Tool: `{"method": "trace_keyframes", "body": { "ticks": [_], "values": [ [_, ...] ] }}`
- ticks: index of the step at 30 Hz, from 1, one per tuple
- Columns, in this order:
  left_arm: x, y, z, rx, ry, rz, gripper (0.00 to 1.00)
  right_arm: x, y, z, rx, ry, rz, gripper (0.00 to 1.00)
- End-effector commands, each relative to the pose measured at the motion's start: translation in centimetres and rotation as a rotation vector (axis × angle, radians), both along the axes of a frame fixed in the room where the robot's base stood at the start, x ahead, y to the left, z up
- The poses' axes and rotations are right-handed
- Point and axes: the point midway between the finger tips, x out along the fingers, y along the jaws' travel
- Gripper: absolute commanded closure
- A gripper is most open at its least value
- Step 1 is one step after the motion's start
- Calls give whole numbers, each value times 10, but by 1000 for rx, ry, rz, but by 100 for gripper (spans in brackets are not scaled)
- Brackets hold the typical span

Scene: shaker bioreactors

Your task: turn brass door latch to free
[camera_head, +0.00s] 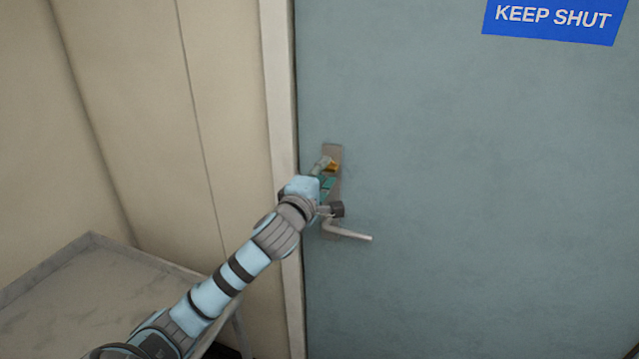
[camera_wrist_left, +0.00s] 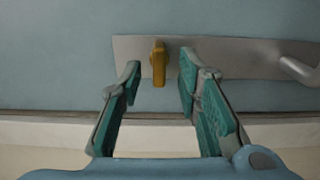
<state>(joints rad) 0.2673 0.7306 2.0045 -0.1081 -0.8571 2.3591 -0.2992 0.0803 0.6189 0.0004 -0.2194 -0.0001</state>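The brass latch (camera_head: 333,166) is a small yellow-brown turn piece on the upper part of a metal door plate (camera_head: 332,150). In the left wrist view the brass latch (camera_wrist_left: 159,63) stands across the plate (camera_wrist_left: 225,50), between and just beyond my left gripper's fingertips. My left gripper (camera_head: 326,170) reaches the plate from the left. In the left wrist view my left gripper (camera_wrist_left: 158,72) is open, its two teal-padded fingers apart with a gap on each side of the latch. Contact with the latch does not show. My right gripper is not in view.
A lever handle (camera_head: 350,234) sits below the latch on the same plate, close to my left wrist. The blue-grey door (camera_head: 480,200) bears a "KEEP SHUT" sign (camera_head: 552,18). A pale door frame (camera_head: 281,90) is left of it. A grey table (camera_head: 90,290) stands at lower left.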

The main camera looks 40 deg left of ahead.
Motion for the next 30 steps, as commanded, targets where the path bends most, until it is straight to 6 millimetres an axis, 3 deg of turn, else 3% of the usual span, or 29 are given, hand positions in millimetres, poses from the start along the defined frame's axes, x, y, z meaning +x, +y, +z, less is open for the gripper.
{"method": "trace_keyframes", "body": {
  "ticks": [6, 12, 30],
  "values": [
    [-56, -21, 0, 9, 4, -5, 69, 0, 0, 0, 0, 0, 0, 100],
    [-88, -33, 0, 4, 1, -4, 69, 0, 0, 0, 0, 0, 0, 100],
    [-92, -34, -3, 9, 11, 0, 69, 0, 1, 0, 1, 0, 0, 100]
  ]
}}
